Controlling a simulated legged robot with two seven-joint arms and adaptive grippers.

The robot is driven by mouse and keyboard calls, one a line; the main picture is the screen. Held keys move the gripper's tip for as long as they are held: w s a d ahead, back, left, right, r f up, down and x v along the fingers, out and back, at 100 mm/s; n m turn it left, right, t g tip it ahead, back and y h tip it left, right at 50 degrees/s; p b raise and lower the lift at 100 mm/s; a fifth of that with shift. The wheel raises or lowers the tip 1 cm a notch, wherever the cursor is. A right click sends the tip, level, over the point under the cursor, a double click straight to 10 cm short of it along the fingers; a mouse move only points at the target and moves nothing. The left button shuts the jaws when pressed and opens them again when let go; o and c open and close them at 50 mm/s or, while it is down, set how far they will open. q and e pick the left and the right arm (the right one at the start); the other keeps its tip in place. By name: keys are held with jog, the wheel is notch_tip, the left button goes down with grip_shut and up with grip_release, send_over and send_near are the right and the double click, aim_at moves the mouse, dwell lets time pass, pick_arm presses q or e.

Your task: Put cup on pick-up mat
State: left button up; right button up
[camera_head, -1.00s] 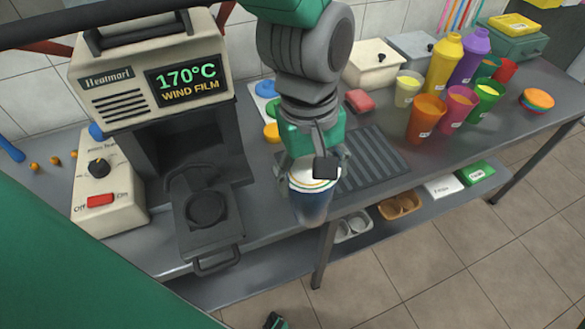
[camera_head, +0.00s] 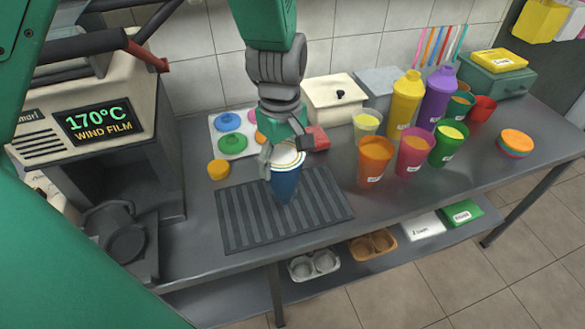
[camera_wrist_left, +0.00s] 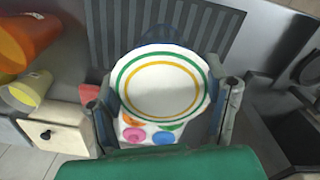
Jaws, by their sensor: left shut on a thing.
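The cup (camera_head: 285,186) is blue, with a white top carrying green and yellow rings. My left gripper (camera_head: 284,158) is shut around its upper part and holds it upright. In the left wrist view the cup's round top (camera_wrist_left: 160,84) sits between the two fingers, which hide its sides. The pick-up mat (camera_head: 241,219) is dark grey and ribbed, lying on the metal counter. The mat also shows in the left wrist view (camera_wrist_left: 112,28). My right gripper is not in view.
A heat-sealing machine (camera_head: 85,125) stands left of the mat. Several filled coloured cups (camera_head: 375,160) stand to the right. A cream box (camera_head: 335,105), a red block (camera_head: 318,138) and a tray of coloured lids (camera_head: 232,143) are behind. The mat around the cup is clear.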

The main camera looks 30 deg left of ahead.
aim_at(287, 184)
pick_arm(q)
notch_tip(287, 184, down, 4)
jog(key=shift+a+r, duration=0.1)
jog(key=shift+a, duration=0.05)
jog(key=shift+d+f, duration=0.2)
jog(key=shift+f, duration=0.7)
jog(key=shift+d+f, duration=0.2)
jog(key=shift+f, duration=0.7)
jog(key=shift+a, duration=0.2)
jog(key=o, duration=1.7)
jog(key=shift+a, duration=0.1)
notch_tip(287, 184, up, 12)
jog(key=shift+s+r, duration=0.1)
